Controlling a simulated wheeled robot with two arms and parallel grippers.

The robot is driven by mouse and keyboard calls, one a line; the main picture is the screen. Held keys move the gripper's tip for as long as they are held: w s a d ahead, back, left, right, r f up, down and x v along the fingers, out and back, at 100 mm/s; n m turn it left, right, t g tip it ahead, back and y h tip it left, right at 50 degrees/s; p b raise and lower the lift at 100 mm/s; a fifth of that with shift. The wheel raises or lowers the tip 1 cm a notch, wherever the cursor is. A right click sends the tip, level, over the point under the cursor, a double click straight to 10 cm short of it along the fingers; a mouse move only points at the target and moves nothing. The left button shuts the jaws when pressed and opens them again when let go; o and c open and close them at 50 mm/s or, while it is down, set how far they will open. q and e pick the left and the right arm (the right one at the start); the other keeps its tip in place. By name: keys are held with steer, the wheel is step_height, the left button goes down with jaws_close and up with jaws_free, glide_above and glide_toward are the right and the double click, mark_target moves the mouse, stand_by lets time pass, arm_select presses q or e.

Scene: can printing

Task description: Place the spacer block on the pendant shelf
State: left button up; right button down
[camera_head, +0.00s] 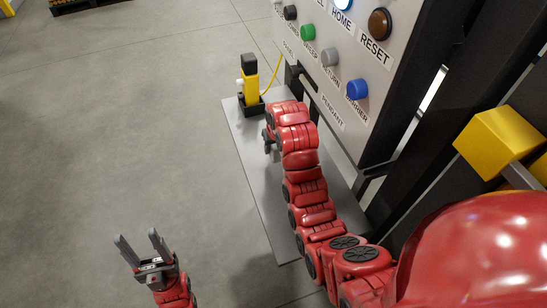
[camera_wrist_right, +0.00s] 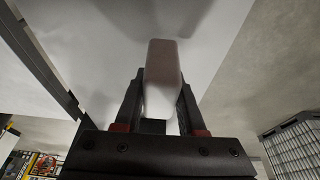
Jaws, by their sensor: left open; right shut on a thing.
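The spacer block (camera_wrist_right: 163,65) is a pale grey block with rounded edges. It shows in the right wrist view between the fingers of my right gripper (camera_wrist_right: 162,90), which is shut on it. In the head view my right arm reaches over the pendant shelf (camera_head: 246,150), a flat grey plate below the control panel. There, only a dark bit of the right gripper shows beside the arm's end, and the block is hidden. I cannot tell whether the block touches the shelf. My left gripper (camera_head: 144,248) is open and empty above the floor, left of the shelf.
A yellow and black pendant device (camera_head: 250,82) with a yellow cable stands at the shelf's far end. The control panel (camera_head: 335,60) with several coloured buttons rises along the shelf's right side. A yellow block-shaped part (camera_head: 495,140) is at right. Floor left of the shelf is clear.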

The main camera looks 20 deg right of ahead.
steer(key=shift+w+d+r, duration=0.1)
steer(key=shift+w+d, duration=0.05)
steer(key=shift+w, duration=0.25)
steer(key=shift+w+d+p, duration=0.15)
steer(key=shift+w+p, duration=0.15)
steer(key=shift+w, duration=0.25)
step_height(320, 180, down, 4)
steer(key=shift+r+p, duration=0.25)
steer(key=shift+p, duration=0.85)
steer(key=shift+f+b, duration=0.3)
steer(key=c, duration=0.5)
jaws_free()
steer(key=shift+r, duration=0.15)
